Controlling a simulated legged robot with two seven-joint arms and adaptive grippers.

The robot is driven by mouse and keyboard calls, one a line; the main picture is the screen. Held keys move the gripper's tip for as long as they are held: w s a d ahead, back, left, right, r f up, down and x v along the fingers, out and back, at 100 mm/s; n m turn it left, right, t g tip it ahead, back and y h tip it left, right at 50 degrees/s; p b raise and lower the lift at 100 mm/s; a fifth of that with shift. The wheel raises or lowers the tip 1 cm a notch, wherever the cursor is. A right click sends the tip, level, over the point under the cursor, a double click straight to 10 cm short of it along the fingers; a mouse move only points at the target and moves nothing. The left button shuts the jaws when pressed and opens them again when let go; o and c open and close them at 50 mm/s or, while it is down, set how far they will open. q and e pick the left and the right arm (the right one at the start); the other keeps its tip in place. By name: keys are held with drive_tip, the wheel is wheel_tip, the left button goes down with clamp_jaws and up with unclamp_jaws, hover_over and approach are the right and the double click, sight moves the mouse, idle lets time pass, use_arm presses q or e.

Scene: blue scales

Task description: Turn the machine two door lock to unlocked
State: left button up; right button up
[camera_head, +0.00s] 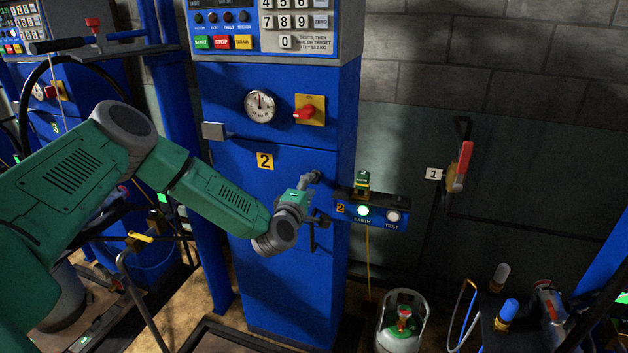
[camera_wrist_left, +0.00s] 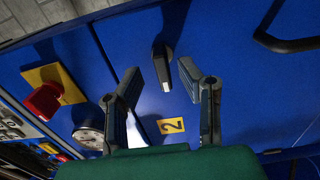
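Machine two is the blue cabinet with the yellow 2 label (camera_head: 265,161); the label also shows in the left wrist view (camera_wrist_left: 171,126). A dark lock knob (camera_wrist_left: 162,62) with a pale tip sits on its blue door. The knob lies lengthwise up and down in the left wrist view, pale tip toward the label. No lock wording is readable. My left gripper (camera_wrist_left: 161,74) is open, with one finger either side of the knob; contact is not clear. In the head view, my left gripper (camera_head: 308,184) is at the door's right side and hides the knob. My right gripper is not in view.
A dark door handle (camera_head: 313,234) is just below my left gripper; it also shows in the left wrist view (camera_wrist_left: 288,42). A red switch (camera_head: 306,112) and a gauge (camera_head: 260,106) are above. An earth/test box (camera_head: 372,214) projects to the right. A gas cylinder (camera_head: 402,322) stands below.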

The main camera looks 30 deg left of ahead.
sight(318, 176)
use_arm(q)
drive_tip(key=w, duration=0.1)
drive_tip(key=w+a, duration=0.2)
drive_tip(key=shift+f, duration=0.25)
drive_tip(key=shift+w+a, duration=0.2)
drive_tip(key=shift+a, duration=0.05)
drive_tip(key=shift+d, duration=0.4)
drive_tip(key=shift+d+r, duration=0.15)
drive_tip(key=shift+d, duration=0.1)
clamp_jaws()
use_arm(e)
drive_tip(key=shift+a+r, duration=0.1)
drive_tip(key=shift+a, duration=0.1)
